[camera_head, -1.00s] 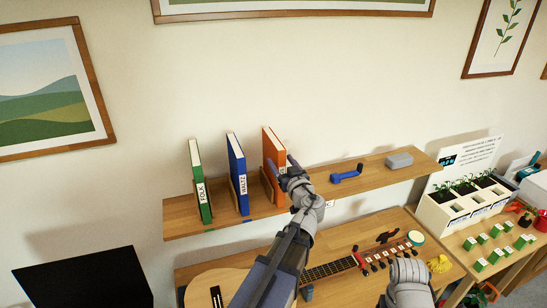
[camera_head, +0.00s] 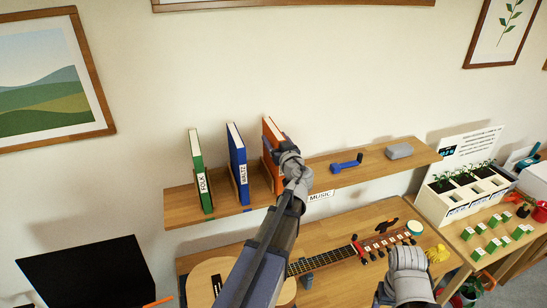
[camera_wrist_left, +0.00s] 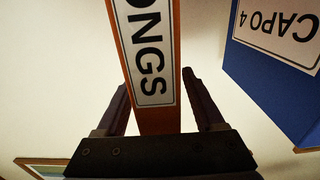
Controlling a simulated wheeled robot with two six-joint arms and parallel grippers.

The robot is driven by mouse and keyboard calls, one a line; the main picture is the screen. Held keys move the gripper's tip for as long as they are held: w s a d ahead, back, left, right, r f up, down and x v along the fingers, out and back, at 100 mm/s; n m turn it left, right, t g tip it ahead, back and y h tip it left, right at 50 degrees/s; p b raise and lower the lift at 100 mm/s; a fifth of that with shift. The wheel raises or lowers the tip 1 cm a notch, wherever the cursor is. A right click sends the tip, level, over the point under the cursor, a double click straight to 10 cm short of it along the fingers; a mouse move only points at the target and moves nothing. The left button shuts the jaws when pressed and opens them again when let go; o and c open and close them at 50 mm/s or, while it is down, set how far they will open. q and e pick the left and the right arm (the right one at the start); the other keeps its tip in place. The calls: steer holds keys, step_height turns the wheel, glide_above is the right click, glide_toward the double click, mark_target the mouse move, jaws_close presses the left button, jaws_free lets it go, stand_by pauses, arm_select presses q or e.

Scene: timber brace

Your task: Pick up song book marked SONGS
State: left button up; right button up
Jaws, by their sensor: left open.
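The orange song book (camera_head: 270,135) stands upright on the wall shelf, right of the other books. In the left wrist view its spine (camera_wrist_left: 155,118) carries a white label on which "ONGS" is readable; the rest is cut off by the frame. My left gripper (camera_head: 282,152) is at the book's front and hides part of it in the head view. In the wrist view the open fingers of my left gripper (camera_wrist_left: 155,82) stand one on each side of the spine, with gaps visible. My right arm's grey end (camera_head: 408,275) is low at the right; its fingers cannot be made out.
A blue WALTZ book (camera_head: 238,165) and a green FOLK book (camera_head: 202,180) stand to the left on the wooden shelf (camera_head: 320,178). A blue tool (camera_head: 346,163) and a grey block (camera_head: 399,151) lie right. A guitar (camera_head: 320,262) lies below. A blue CAPO 4 face (camera_wrist_left: 270,60) shows beside the fingers.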

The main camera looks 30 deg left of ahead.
arm_select(q)
steer(key=shift+w+a, duration=0.35)
steer(key=shift+a, duration=0.05)
steer(key=shift+s, duration=0.1)
steer(key=shift+c, duration=0.5)
jaws_close()
stand_by(0.5)
